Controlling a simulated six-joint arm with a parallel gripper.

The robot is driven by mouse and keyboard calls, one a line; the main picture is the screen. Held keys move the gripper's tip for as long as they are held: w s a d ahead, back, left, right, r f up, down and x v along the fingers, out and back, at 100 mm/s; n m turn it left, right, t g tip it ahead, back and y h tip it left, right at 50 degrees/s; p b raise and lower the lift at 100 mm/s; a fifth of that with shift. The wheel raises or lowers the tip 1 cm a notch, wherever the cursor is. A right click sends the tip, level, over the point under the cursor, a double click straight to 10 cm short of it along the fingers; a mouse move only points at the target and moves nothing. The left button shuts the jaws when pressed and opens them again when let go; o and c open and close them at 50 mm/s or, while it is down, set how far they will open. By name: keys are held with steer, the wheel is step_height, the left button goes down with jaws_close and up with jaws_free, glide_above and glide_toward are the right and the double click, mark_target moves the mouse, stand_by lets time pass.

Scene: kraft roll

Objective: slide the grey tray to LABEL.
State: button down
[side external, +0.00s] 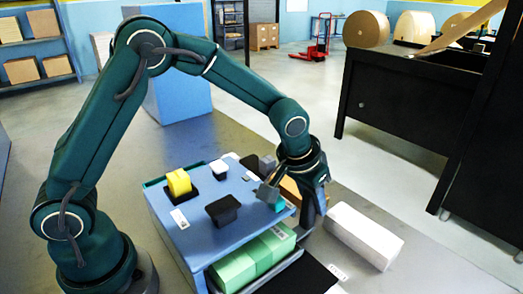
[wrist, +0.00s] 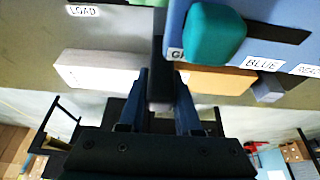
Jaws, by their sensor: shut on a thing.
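My gripper (side external: 314,196) is above that end, pointing down, shut on the post. In the wrist view the two blue fingers (wrist: 163,102) stand either side of the dark post (wrist: 157,65). The fingers hide part of the post, and how it joins the tray is unclear. The word LABEL is not readable in either view; a LOAD label (wrist: 96,10) shows on the floor.
A long white box (side external: 364,237) lies on the floor to the right. A black mat (side external: 300,278) lies in front.

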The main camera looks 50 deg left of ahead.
steer(key=a, duration=1.7)
steer(key=c, duration=0.6)
jaws_free()
steer(key=shift+d, duration=0.1)
steer(key=v, duration=0.5)
steer(key=shift+r, duration=0.1)
steer(key=shift+w, duration=0.1)
